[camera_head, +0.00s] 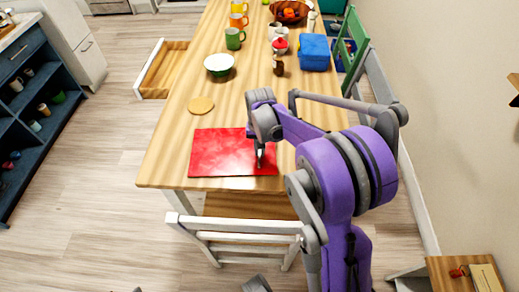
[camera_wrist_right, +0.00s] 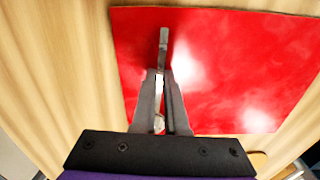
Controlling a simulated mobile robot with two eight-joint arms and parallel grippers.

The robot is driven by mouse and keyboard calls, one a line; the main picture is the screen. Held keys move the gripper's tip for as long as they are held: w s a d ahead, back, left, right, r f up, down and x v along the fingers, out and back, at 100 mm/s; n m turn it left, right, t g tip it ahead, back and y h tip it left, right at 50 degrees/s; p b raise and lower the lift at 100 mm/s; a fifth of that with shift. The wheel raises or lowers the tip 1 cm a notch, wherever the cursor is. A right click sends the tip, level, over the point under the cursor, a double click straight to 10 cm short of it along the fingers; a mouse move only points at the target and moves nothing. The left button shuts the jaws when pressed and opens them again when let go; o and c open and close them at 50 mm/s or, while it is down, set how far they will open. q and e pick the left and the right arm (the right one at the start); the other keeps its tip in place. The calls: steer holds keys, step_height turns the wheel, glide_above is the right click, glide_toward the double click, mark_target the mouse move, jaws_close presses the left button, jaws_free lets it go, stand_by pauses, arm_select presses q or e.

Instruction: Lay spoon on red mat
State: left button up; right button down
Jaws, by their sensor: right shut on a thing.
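The red mat (camera_head: 220,155) lies flat near the front edge of the wooden table. My right gripper (camera_head: 260,156) points down over the mat's right part. In the right wrist view, its fingers (camera_wrist_right: 164,72) are closed on the spoon (camera_wrist_right: 163,38), a thin grey metal piece seen nearly end-on. A pale bit also shows between the fingers lower down. The red mat (camera_wrist_right: 230,75) fills the background there. Whether the spoon touches the mat, I cannot tell. My left gripper is not in clear view.
A round tan coaster (camera_head: 201,105), a green-and-white bowl (camera_head: 219,65) and a dark bottle (camera_head: 278,65) stand beyond the mat. Mugs, a blue box (camera_head: 314,53) and a basket (camera_head: 290,11) are farther back. A white chair (camera_head: 240,235) stands at the front edge.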

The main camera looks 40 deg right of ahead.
steer(key=c, duration=1.4)
jaws_free()
steer(key=shift+f, duration=0.2)
steer(key=o, duration=0.5)
steer(key=shift+r, duration=0.1)
steer(key=shift+c, duration=0.2)
steer(key=shift+r, duration=0.5)
step_height(320, 180, up, 11)
steer(key=p, duration=0.1)
steer(key=shift+r, duration=0.15)
